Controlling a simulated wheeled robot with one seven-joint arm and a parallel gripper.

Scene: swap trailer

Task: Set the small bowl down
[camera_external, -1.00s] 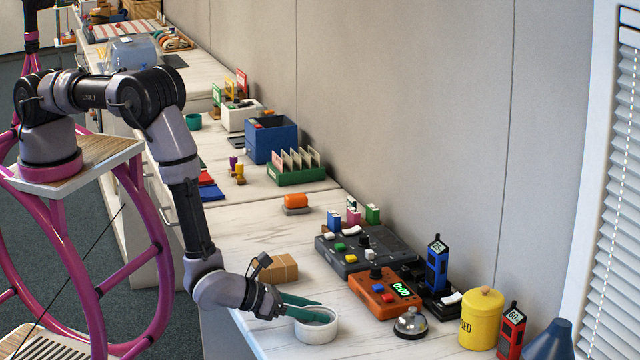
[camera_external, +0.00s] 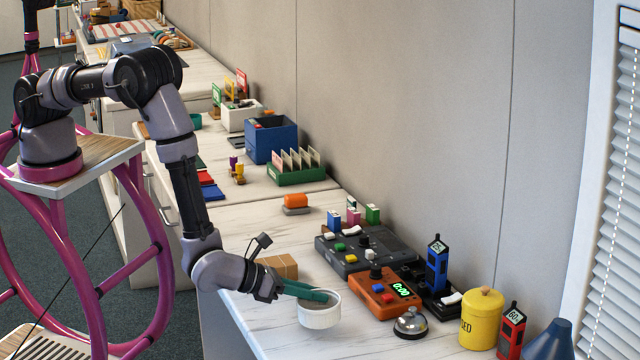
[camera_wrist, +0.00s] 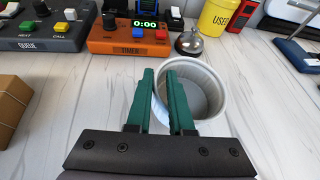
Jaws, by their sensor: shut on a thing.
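The small bowl (camera_external: 319,317) is white, round and upright, near the front edge of the counter in the external view. My gripper (camera_external: 318,295) reaches it from the left with green fingers, shut on its near-left rim. In the wrist view the bowl (camera_wrist: 218,84) opens upward and looks empty; its left wall passes between the two fingers (camera_wrist: 160,82). Whether its underside touches the counter cannot be told; the fingers hide part of its rim.
An orange timer (camera_external: 372,296) and a silver bell (camera_external: 410,322) stand right of the bowl. A cardboard box (camera_external: 278,265) is behind my gripper. A dark grey console (camera_external: 355,262) and a yellow canister (camera_external: 481,320) stand farther off. The counter (camera_external: 265,325) left of the bowl is bare.

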